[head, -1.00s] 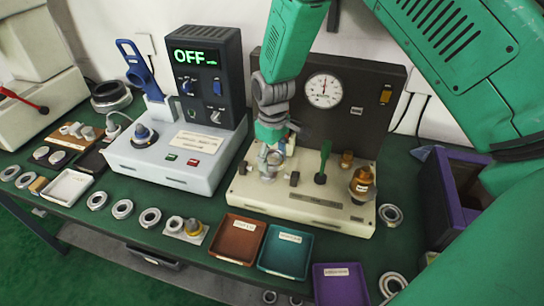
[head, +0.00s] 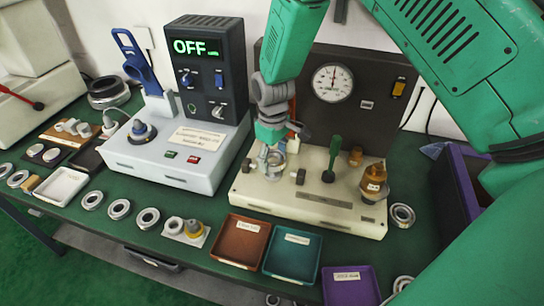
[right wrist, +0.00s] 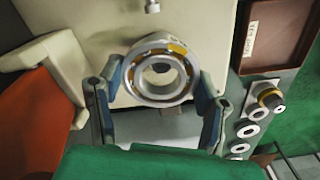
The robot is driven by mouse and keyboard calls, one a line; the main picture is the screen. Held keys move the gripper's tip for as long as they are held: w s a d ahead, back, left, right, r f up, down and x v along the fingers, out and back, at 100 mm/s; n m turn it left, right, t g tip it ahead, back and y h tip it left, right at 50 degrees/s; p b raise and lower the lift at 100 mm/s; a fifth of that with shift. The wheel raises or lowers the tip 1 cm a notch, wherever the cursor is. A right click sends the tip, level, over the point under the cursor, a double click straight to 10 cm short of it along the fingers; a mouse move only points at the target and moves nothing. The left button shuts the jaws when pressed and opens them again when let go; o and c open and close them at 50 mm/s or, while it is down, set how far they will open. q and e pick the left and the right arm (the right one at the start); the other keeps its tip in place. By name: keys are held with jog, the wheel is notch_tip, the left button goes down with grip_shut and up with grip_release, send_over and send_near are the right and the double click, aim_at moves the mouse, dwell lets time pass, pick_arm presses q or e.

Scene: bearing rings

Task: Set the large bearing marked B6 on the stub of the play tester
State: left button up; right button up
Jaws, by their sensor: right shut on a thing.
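The play tester (head: 300,205) is a cream base with a dark back panel and a round dial gauge (head: 332,83). My right gripper (head: 270,148) points down over the left part of the base. In the right wrist view its two blue-grey fingers (right wrist: 162,90) are shut on a large steel bearing (right wrist: 136,83) with a yellow patch on its rim. The bearing's face is turned to the wrist camera; I cannot read its mark. In the head view it shows small below the fingers (head: 274,161). The stub is not clearly visible, and I cannot tell whether the bearing touches it. My left gripper is out of view.
A brown tray (head: 236,258), a teal tray (head: 289,277) and a purple tray (head: 345,300) line the front edge. A grey box with an OFF display (head: 205,75) stands left. Several loose rings lie front left. A purple bin (head: 446,195) is at the right.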

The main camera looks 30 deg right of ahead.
jog(key=shift+p, duration=0.55)
dwell(0.9)
jog(key=shift+f+b, duration=0.9)
jog(key=shift+f, duration=0.95)
jog(key=o, duration=1.5)
jog(key=shift+o, duration=0.2)
jog(key=shift+r, duration=0.15)
notch_tip(320, 180, up, 7)
jog(key=shift+r, duration=0.1)
jog(key=shift+s, duration=0.1)
